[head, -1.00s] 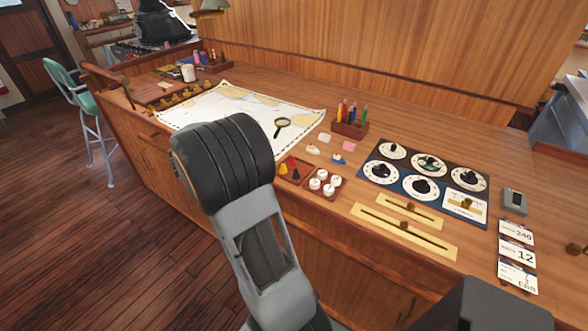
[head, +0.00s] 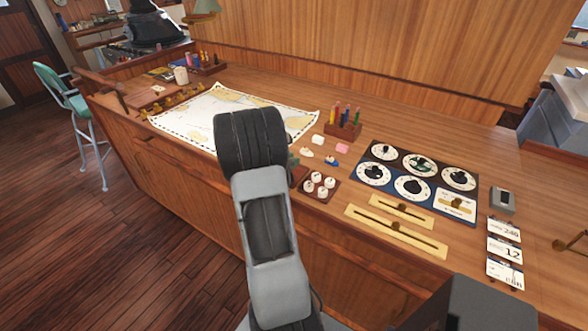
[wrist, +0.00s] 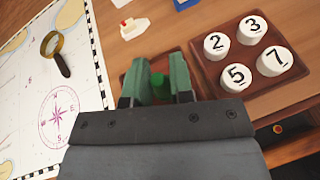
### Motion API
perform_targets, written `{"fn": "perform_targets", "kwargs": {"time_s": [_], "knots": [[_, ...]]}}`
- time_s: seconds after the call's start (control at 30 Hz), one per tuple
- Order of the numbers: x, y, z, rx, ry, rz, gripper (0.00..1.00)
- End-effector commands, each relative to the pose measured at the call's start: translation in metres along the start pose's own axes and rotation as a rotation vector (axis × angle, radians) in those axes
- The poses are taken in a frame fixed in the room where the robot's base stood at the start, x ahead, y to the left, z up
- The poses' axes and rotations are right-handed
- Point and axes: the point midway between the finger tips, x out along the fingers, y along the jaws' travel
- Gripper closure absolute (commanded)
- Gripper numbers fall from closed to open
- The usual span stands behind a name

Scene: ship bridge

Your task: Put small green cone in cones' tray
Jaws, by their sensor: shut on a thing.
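My gripper (wrist: 163,68) shows in the wrist view with its green fingers closed on the small green cone (wrist: 158,80). Only the cone's rounded green part shows between the fingers. The cones' tray (wrist: 129,78), dark red-brown, lies under and around the fingertips in that view. Its contents are hidden by the gripper, and I cannot tell whether the cone touches it. In the head view my arm covers most of this tray; a bit of its edge (head: 300,173) shows beside a green part of my gripper (head: 293,159).
A tray of white numbered discs (wrist: 220,75) stands just right of the cones' tray. A chart (wrist: 55,125) with a magnifying glass (wrist: 54,52) lies to the left. Small toy boats (head: 306,153), erasers, a pencil holder (head: 343,131) and a dial panel (head: 415,180) are nearby.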

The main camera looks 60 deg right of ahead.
Motion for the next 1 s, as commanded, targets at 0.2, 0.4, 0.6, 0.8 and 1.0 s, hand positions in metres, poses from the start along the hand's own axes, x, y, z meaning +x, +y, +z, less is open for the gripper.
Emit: {"fn": "perform_targets", "kwargs": {"time_s": [0.2, 0.4, 0.6, 0.8, 1.0], "knots": [[0.011, -0.005, -0.006, -0.001, 0.001, -0.002, 1.0], [0.023, -0.01, -0.027, -0.004, 0.002, -0.001, 1.0], [0.027, -0.011, -0.036, 0.0, 0.0, 0.001, 1.0], [0.027, -0.011, -0.037, 0.0, 0.001, 0.0, 0.75], [0.027, -0.011, -0.037, 0.0, 0.001, 0.0, 0.55]]}}
